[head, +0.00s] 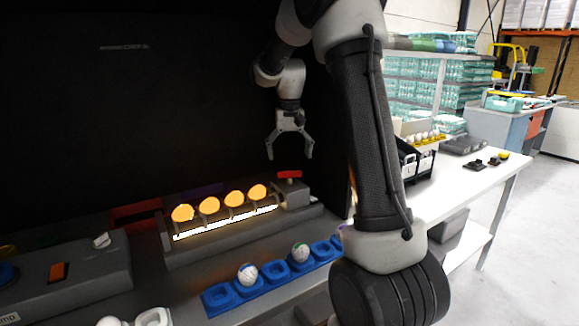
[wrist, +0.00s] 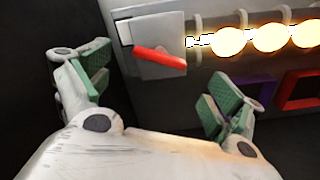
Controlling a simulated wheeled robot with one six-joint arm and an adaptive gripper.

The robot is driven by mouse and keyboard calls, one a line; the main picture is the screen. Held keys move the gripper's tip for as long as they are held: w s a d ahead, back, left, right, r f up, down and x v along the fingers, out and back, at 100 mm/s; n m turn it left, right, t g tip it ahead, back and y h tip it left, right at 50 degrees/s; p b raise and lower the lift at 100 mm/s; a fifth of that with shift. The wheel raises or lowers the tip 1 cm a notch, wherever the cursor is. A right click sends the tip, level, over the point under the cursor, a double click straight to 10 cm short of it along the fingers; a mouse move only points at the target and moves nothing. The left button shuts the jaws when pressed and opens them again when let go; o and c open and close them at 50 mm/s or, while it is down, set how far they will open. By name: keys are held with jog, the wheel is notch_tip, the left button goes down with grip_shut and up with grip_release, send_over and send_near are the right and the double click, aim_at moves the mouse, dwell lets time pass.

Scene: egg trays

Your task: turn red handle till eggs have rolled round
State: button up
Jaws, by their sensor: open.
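The red handle (head: 289,174) sits on a grey block at the right end of the egg roller unit (head: 295,194). In the wrist view the red handle (wrist: 160,57) lies slightly tilted, between and beyond my fingers. Several glowing orange eggs (head: 209,205) rest in a row over a bright light strip; some also show in the wrist view (wrist: 229,42). My gripper (head: 290,156) is open and empty, pointing down above the handle and apart from it. In the wrist view my gripper (wrist: 155,90) has its green-padded fingers spread wide.
A blue tray (head: 217,298) with a few marked eggs lies in front of the unit. A grey control box (head: 70,275) with switches is at left. A dark panel (head: 130,100) stands behind. A white table (head: 455,180) with cartons is at right.

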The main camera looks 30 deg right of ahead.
aim_at(290, 171)
notch_tip(290, 171, up, 7)
jog(key=shift+s, duration=0.1)
dwell(0.7)
